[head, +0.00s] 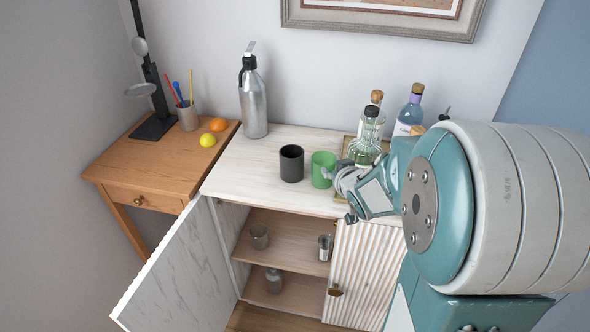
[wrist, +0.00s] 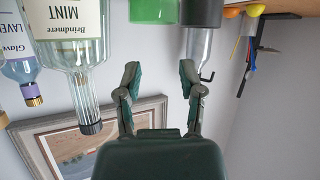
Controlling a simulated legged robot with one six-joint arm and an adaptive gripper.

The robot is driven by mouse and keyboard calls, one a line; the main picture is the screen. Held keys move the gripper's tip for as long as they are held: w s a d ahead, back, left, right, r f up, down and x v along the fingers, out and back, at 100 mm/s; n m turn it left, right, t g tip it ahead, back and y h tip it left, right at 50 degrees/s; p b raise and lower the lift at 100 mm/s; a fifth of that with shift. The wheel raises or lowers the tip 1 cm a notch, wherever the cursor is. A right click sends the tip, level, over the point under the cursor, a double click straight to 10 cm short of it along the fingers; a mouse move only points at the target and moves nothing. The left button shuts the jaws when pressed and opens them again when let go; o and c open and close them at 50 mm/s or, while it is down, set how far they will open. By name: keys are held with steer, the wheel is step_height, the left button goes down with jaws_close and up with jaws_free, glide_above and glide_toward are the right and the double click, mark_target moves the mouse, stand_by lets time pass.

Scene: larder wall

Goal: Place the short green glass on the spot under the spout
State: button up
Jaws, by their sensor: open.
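The short green glass (head: 323,169) stands upright on the white cabinet top, just right of a black cup (head: 291,163). In the wrist view, which is upside down, the glass (wrist: 153,10) is cut off at the top edge. My gripper (head: 343,180) is beside the glass on its right; contact cannot be told in the head view. In the wrist view my gripper (wrist: 160,72) is open, with nothing between its fingers. A silver siphon bottle (head: 254,105) with a dark spout stands at the back left of the cabinet top. No marked spot shows under the spout.
Glass bottles (head: 366,135) stand on a tray close behind my gripper. The cabinet's left door (head: 185,275) hangs open, with small vessels on the shelves. A wooden side table (head: 135,160) holds a lemon, an orange and a pen cup. Cabinet top before the siphon is clear.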

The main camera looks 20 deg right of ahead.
mark_target(313, 161)
steer(key=shift+t+y, duration=0.3)
steer(key=shift+y, duration=0.1)
steer(key=x, duration=0.3)
steer(key=a+x, duration=0.1)
steer(key=x, duration=0.3)
steer(key=a+x, duration=0.1)
steer(key=x, duration=0.3)
steer(key=shift+s+f, duration=0.1)
steer(key=shift+f, duration=0.25)
steer(key=shift+w+f, duration=0.15)
steer(key=shift+w, duration=0.15)
steer(key=shift+w+d, duration=0.1)
steer(key=shift+d, duration=0.15)
jaws_close()
steer(key=shift+a, duration=0.1)
